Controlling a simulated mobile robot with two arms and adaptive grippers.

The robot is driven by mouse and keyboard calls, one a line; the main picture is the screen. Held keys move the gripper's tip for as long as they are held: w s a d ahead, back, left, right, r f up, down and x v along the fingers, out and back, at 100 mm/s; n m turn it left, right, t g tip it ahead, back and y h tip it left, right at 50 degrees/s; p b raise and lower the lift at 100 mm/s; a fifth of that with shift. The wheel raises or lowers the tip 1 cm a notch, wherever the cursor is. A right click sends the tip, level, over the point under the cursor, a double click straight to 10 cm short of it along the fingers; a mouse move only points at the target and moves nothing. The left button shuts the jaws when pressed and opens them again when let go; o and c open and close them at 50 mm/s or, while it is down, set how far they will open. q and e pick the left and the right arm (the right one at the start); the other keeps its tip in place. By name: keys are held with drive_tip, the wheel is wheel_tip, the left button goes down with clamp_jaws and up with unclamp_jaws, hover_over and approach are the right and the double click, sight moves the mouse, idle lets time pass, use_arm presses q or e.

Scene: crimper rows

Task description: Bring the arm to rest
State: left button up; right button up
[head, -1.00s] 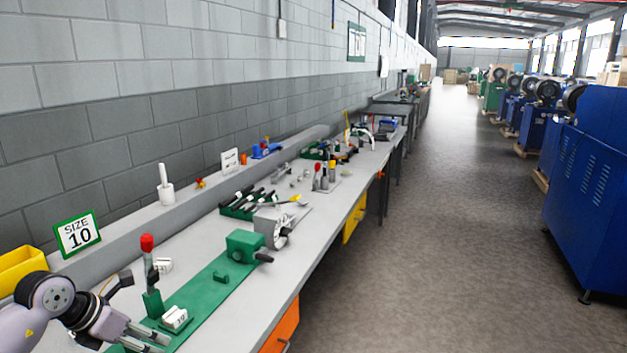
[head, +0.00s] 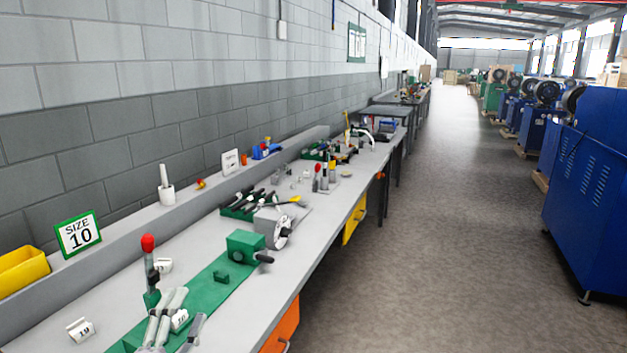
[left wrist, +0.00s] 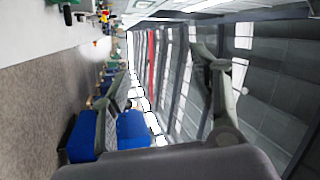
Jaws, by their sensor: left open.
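My left gripper (head: 187,306) is at the bottom of the head view, over the near end of the green base strip (head: 212,284). Its fingers are apart, and in the left wrist view the open fingers (left wrist: 158,70) have nothing between them. A white block marked 10 (head: 180,319) shows just behind the fingers, partly hidden. I cannot tell whether they touch it. The rest of my left arm is out of the head view. My right gripper is in neither view.
A red-knobbed lever (head: 149,262) stands close beside the gripper. A white block marked 19 (head: 80,329) lies at the left. A green clamp (head: 245,244), a SIZE 10 sign (head: 78,234) and a yellow bin (head: 22,270) are nearby. The aisle (head: 430,230) at the right is clear.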

use_arm(q)
drive_tip(key=s+a+f+n+g+y, duration=0.1)
drive_tip(key=s+f+n+g+y, duration=0.1)
drive_tip(key=f, duration=0.4)
drive_tip(key=s+a+f+n+g+y, duration=0.1)
drive_tip(key=s+f+n+g+y, duration=0.1)
drive_tip(key=s+f+n+g, duration=0.2)
drive_tip(key=s+a+f+n+g+y, duration=0.2)
drive_tip(key=s+f+n+g, duration=0.1)
drive_tip(key=f, duration=0.4)
drive_tip(key=shift+s+f+n, duration=0.15)
drive_tip(key=shift+s+n, duration=0.3)
drive_tip(key=shift+n, duration=0.2)
drive_tip(key=shift+s+f+n, duration=0.15)
drive_tip(key=shift+s+n, duration=0.3)
drive_tip(key=shift+n, duration=0.2)
drive_tip(key=s+d+f+n+g+h, duration=0.1)
drive_tip(key=s+d+f+g+h, duration=0.25)
drive_tip(key=s, duration=0.55)
drive_tip(key=s+d+f+n+g, duration=0.1)
drive_tip(key=s+d+f+g, duration=0.2)
drive_tip(key=s+f+g, duration=0.4)
wheel_tip(320, 180, down, 23)
drive_tip(key=s, duration=0.2)
drive_tip(key=s+a+f, duration=0.3)
drive_tip(key=s+f, duration=1.4)
drive_tip(key=shift+s+a+f, duration=0.15)
drive_tip(key=shift+s+f, duration=0.05)
drive_tip(key=shift+f, duration=0.1)
